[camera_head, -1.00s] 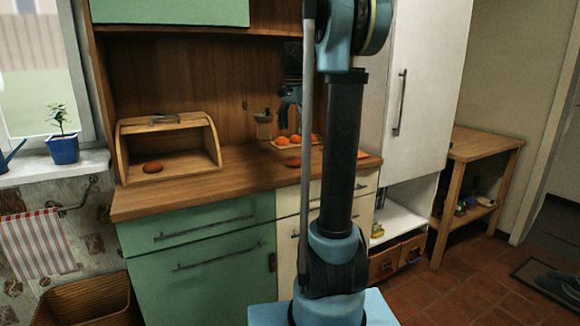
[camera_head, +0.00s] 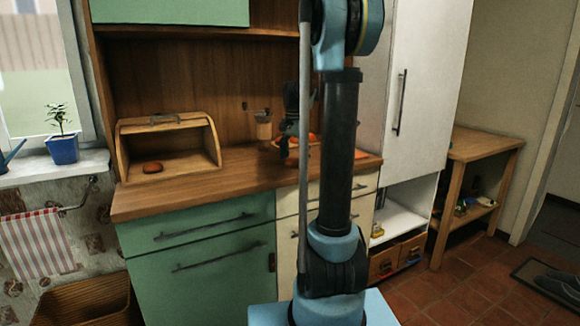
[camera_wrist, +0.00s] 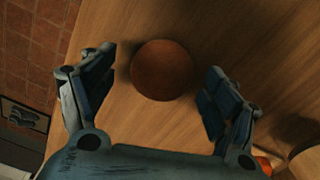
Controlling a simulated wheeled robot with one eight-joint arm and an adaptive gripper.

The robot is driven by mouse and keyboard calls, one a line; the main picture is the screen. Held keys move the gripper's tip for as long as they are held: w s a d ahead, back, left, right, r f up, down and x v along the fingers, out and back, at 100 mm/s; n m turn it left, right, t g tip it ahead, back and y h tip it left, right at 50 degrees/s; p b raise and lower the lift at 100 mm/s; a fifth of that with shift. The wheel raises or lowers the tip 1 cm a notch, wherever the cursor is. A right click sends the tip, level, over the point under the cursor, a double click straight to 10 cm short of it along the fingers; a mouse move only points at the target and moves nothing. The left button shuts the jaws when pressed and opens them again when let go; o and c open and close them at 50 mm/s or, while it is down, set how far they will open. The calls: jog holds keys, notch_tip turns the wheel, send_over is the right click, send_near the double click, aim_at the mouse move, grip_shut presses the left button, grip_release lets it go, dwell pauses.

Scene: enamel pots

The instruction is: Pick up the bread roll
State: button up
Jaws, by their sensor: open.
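A round brown bread roll (camera_wrist: 162,70) lies on the wooden counter in the wrist view, between the two fingers of my gripper (camera_wrist: 160,64). The fingers are spread wide, with a gap to the roll on both sides. In the head view my gripper (camera_head: 285,152) points down over the counter, left of the arm column. It hides the roll under it there. Another roll (camera_head: 152,167) lies in the open wooden bread box at the left.
More orange-brown rolls (camera_head: 312,137) show partly behind my gripper and arm. A small container (camera_head: 264,128) stands at the counter's back. The wooden counter (camera_head: 200,183) is clear between the bread box and my gripper. A tall white cupboard (camera_head: 418,90) stands to the right.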

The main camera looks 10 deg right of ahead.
jog(key=shift+f, duration=0.55)
jog(key=c, duration=1.1)
